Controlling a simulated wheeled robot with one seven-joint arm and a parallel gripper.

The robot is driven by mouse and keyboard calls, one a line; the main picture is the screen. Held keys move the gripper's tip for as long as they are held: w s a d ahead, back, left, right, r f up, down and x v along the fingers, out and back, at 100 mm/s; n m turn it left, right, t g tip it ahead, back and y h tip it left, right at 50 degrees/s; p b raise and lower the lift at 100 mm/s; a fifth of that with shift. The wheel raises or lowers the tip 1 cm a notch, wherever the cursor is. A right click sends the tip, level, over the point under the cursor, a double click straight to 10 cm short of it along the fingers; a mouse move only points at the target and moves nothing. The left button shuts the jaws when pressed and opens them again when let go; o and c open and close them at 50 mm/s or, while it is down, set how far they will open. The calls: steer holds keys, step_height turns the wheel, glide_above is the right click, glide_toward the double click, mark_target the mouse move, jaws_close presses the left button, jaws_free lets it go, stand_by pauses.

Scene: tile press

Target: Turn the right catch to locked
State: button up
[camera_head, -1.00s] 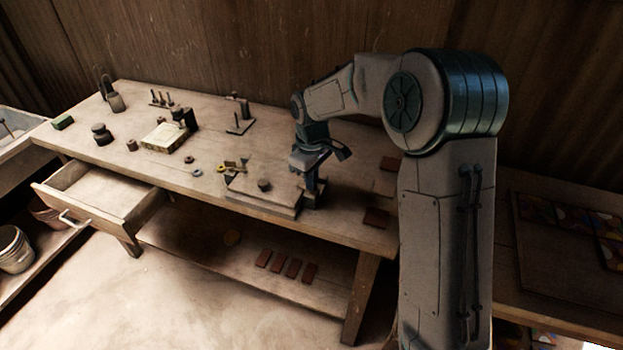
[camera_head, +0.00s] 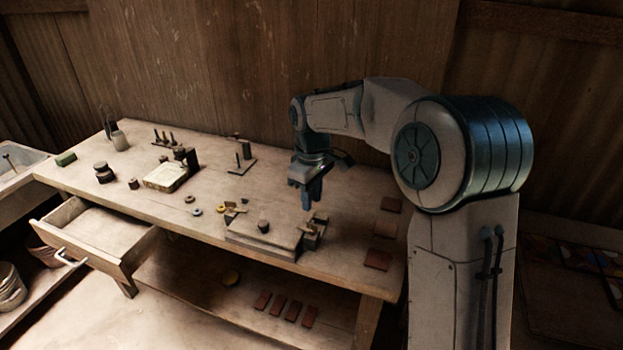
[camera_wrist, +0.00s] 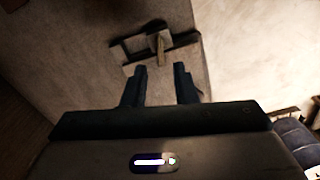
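The press is a low wooden block (camera_head: 250,240) with a dark knob (camera_head: 263,226) on top, near the front edge of the bench. The right catch (camera_head: 319,217) is a small brass lever on a dark fitting at the block's right end. In the wrist view the catch (camera_wrist: 159,43) lies just beyond my fingertips, its lever crossing the dark bracket. Another small brass piece (camera_head: 236,208) sits by the block's left end. My gripper (camera_head: 306,204) hangs pointing down above the right catch, apart from it. In the wrist view my gripper (camera_wrist: 160,72) is open, with nothing between its fingers.
The bench (camera_head: 345,235) holds brown tiles (camera_head: 384,230) right of the press. Rings (camera_head: 193,211), a pale block (camera_head: 166,176) and a peg stand (camera_head: 242,165) stand left and behind. An open drawer (camera_head: 98,235) juts out at left. Bench surface behind the press is mostly clear.

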step_height(320, 180, up, 6)
stand_by(0.5)
steer(key=s+d+f+m+t, duration=0.1)
steer(key=s+d+m, duration=0.4)
steer(key=s, duration=0.8)
steer(key=s+d+f+m+t, duration=0.2)
steer(key=s+d+m, duration=0.4)
steer(key=s+d, duration=0.4)
steer(key=shift+s+d+f, duration=0.35)
steer(key=shift+s+f, duration=0.3)
steer(key=shift+s, duration=0.8)
steer(key=shift+c, duration=0.4)
